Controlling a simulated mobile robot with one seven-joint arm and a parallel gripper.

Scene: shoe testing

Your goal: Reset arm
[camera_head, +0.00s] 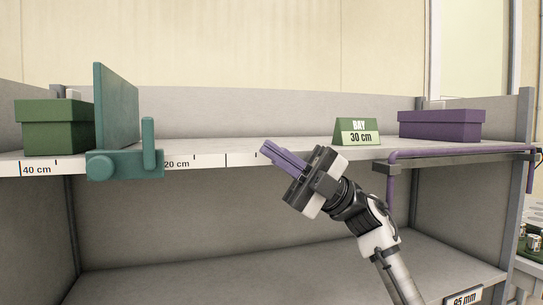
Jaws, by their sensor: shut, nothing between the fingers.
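My gripper (265,149) is in front of the upper shelf's front edge, a little right of the picture's middle. Its purple fingers are shut with nothing between them and point up and to the left. My arm reaches up to it from the bottom right. The gripper overlaps part of the shelf edge in this view.
A purple rod (450,152) runs along the right front edge. The lower shelf (250,275) looks bare.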

